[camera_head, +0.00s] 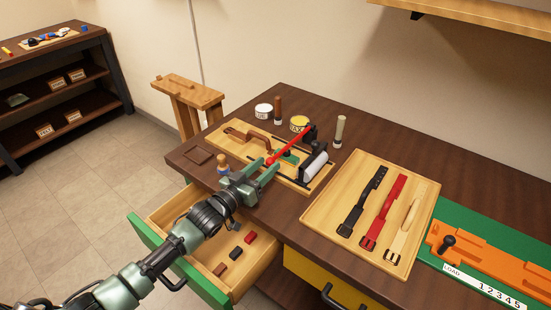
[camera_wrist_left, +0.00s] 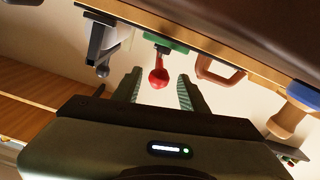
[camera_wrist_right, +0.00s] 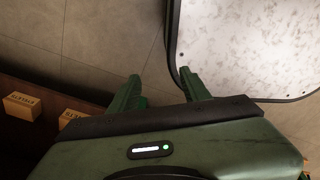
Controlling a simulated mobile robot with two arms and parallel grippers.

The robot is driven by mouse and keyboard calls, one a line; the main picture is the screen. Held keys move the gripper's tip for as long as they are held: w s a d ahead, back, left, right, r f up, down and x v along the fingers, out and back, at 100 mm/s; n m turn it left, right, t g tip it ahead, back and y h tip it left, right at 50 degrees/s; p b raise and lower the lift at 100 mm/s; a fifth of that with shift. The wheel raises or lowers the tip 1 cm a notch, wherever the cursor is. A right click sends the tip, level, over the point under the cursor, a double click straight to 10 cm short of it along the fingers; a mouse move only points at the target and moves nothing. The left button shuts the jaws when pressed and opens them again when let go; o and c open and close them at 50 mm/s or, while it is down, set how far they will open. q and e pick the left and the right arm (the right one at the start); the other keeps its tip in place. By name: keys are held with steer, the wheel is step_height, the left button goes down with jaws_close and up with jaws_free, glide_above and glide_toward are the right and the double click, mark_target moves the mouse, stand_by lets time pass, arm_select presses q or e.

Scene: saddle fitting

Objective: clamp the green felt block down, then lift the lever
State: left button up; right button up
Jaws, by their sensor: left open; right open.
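A wooden fixture board (camera_head: 228,143) lies on the dark workbench. A red lever (camera_head: 290,145) slants across it from a black bracket, its round knob at the near left end. The green felt block (camera_head: 291,157) sits under the lever, partly hidden by it. My left gripper (camera_head: 266,170) is open at the knob. In the left wrist view the red knob (camera_wrist_left: 158,78) shows between the two open fingers, apart from both, with a green piece (camera_wrist_left: 165,42) behind it. My right gripper (camera_wrist_right: 160,85) is open and empty above the floor, outside the head view.
An open drawer (camera_head: 165,212) with several small blocks lies below my left arm. A white roller (camera_head: 315,166) stands right of the felt block. A tray of straps (camera_head: 345,165) and an orange fixture (camera_head: 490,262) lie further right. Jars and upright tools stand behind the board.

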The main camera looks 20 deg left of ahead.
mark_target(272, 160)
arm_select(q)
steer(key=x, duration=0.2)
steer(key=shift+w+d+r, duration=0.1)
steer(key=shift+w, duration=0.15)
steer(key=shift+w+d, duration=0.1)
steer(key=shift+w, duration=0.3)
jaws_close()
arm_select(e)
steer(key=shift+s+r, duration=0.15)
steer(key=shift+s, duration=0.35)
steer(key=shift+w, duration=0.1)
stand_by(0.4)
